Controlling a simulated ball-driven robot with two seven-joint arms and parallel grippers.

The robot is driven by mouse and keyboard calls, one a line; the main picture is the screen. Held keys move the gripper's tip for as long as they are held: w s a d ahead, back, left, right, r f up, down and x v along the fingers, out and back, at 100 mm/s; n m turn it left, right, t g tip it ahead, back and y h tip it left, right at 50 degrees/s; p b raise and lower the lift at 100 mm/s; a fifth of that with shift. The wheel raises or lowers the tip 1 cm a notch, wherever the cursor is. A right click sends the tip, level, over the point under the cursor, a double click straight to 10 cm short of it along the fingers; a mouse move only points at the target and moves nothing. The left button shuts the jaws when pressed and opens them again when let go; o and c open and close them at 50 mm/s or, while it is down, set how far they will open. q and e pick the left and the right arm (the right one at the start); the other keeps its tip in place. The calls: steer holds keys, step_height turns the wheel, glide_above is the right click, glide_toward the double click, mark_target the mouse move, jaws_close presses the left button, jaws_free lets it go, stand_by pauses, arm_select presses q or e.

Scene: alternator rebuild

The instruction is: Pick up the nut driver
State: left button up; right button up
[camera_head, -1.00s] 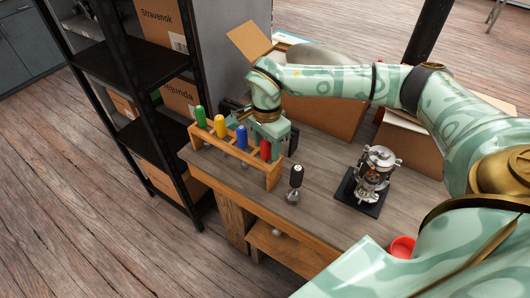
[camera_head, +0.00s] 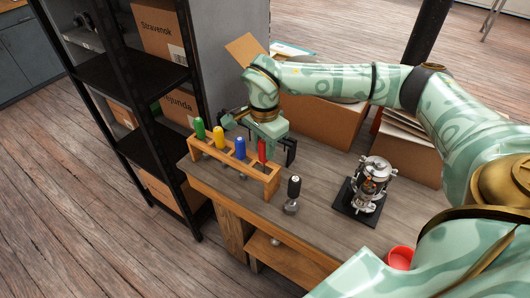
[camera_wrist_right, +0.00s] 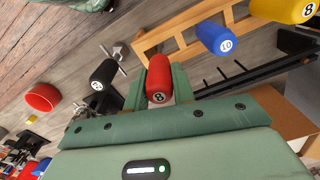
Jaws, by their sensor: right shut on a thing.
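Nut drivers with coloured handles stand in a wooden rack (camera_head: 233,172): green (camera_head: 199,127), yellow (camera_head: 219,137) and blue (camera_head: 240,148). My right gripper (camera_head: 264,140) is shut on the red-handled driver (camera_head: 262,152) at the rack's right end. In the wrist view, the red handle (camera_wrist_right: 159,82), marked 8, sits between the two fingers. It is a little high relative to the other handles; its lower end is hidden. A black-handled driver (camera_head: 293,188) stands apart on the bench and also shows in the wrist view (camera_wrist_right: 103,75). My left gripper is not in view.
An alternator assembly (camera_head: 372,183) stands on a black plate to the right of the black-handled driver. A red cup (camera_head: 399,258) is near the front right. Cardboard boxes (camera_head: 325,120) stand behind my arm. A black shelf (camera_head: 115,75) rises at the left.

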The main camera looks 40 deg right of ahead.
step_height(320, 180, up, 14)
steer(key=p, duration=0.3)
steer(key=shift+r, duration=0.25)
